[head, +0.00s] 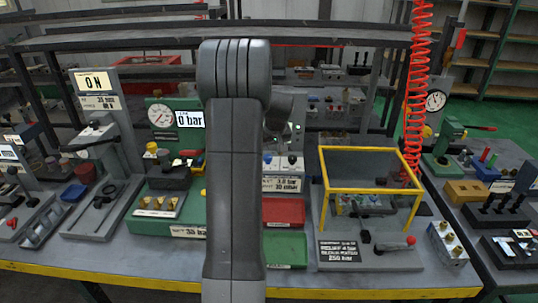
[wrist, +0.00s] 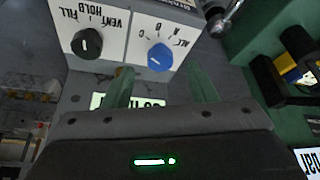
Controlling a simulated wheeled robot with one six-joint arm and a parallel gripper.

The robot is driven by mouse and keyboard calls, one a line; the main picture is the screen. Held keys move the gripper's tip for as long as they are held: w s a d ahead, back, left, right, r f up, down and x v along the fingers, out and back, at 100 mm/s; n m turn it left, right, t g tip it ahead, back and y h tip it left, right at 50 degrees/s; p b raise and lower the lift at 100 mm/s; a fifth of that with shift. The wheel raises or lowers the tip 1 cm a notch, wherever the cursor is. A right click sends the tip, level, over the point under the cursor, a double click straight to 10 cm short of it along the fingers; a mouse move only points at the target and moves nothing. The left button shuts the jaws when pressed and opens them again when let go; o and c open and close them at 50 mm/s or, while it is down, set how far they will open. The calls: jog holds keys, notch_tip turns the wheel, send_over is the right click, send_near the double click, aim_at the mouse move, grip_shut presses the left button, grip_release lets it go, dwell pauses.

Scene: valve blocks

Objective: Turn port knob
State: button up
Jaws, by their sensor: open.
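A pale block (wrist: 125,25) carries two knobs and shows upside down in the wrist view. The blue knob (wrist: 159,57) sits among the marks A, B, C and ALL. The black knob (wrist: 87,43) beside it sits by VENT, HOLD and FILL. My gripper (wrist: 161,86) is open and empty. Its two green fingers are apart, with the blue knob beyond the gap between them, not touching it as far as I can see. In the head view the blue knob (head: 267,158) appears just right of my arm, which hides my gripper there.
A green block with a black part (wrist: 268,80) stands close on the right in the wrist view. In the head view, a red tray (head: 283,211), a yellow frame (head: 369,149) and a hanging red coiled hose (head: 417,90) are right of my arm.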

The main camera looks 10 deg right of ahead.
jog(key=v, duration=1.1)
jog(key=shift+f, duration=0.1)
jog(key=x, duration=1.3)
jog(key=shift+w+f, duration=0.2)
jog(key=shift+f, duration=0.15)
jog(key=shift+r, duration=0.1)
jog(key=shift+f+p, duration=0.2)
jog(key=shift+p, duration=0.1)
jog(key=shift+a+r+m+h, duration=0.2)
jog(key=shift+m+h, duration=0.1)
jog(key=shift+m, duration=0.5)
jog(key=shift+m+p, duration=0.3)
jog(key=shift+m, duration=0.3)
jog(key=shift+a+f+m+g+h+b, duration=0.2)
jog(key=shift+m+h, duration=0.4)
jog(key=shift+m, duration=0.65)
jog(key=shift+r+m+g+h+b, duration=0.1)
jog(key=shift+m+h+b, duration=0.15)
jog(key=shift+m+h, duration=0.7)
jog(key=s+a+r, duration=0.1)
jog(key=s+r, duration=0.1)
jog(key=r, duration=0.4)
jog(key=s+a+r+m, duration=0.1)
jog(key=s+a+r, duration=0.1)
jog(key=r, duration=0.4)
jog(key=shift+r+y+b, duration=0.35)
jog(key=shift+b, duration=0.05)
